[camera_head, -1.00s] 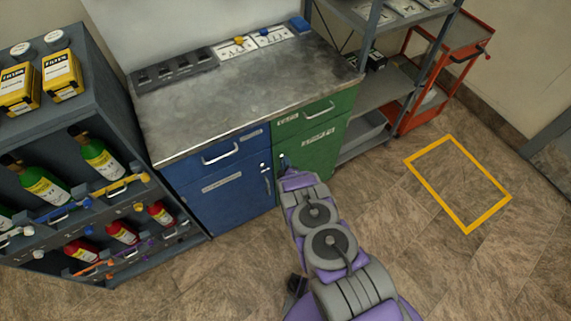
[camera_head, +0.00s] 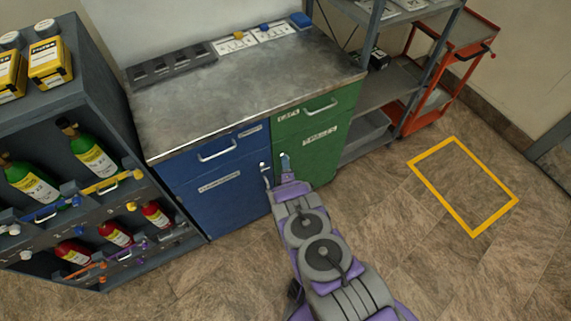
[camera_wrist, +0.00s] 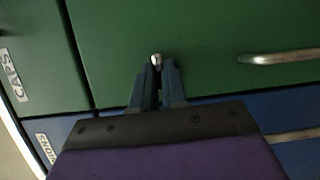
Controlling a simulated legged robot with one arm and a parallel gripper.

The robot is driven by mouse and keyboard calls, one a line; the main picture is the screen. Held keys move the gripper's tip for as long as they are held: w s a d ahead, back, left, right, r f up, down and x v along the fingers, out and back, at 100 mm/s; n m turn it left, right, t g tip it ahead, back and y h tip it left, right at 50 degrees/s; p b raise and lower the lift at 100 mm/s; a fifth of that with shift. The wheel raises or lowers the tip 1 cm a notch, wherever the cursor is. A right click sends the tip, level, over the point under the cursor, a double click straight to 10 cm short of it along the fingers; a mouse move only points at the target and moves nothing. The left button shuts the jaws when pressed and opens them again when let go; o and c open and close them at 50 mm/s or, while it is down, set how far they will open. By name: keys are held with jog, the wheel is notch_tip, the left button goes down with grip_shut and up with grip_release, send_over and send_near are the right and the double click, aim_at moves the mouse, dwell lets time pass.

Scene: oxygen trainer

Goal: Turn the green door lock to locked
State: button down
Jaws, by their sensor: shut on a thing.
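The green cabinet door (camera_head: 315,162) is closed, at the right of the workbench. Its lock, a small silver knob (camera_wrist: 156,60), stands out from the green panel in the wrist view. My gripper (camera_wrist: 157,72) is at the lock, with its two blue fingers close together, shut on the knob. The knob's tip shows between and just past the fingertips. In the head view my gripper (camera_head: 286,165) is at the upper left of the green door. The fingers cover most of the lock, and its exact turn is too small to read.
A blue cabinet door (camera_head: 230,200) with its own lock and handle is just left of my gripper. The green door's metal handle (camera_wrist: 280,57) is to the right in the wrist view. A bottle shelf (camera_head: 95,120) stands left.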

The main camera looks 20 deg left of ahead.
jog(key=shift+s+a+f, duration=0.15)
jog(key=shift+a, duration=0.05)
jog(key=c, duration=1.2)
grip_release()
jog(key=shift+a, duration=0.1)
jog(key=shift+o, duration=0.2)
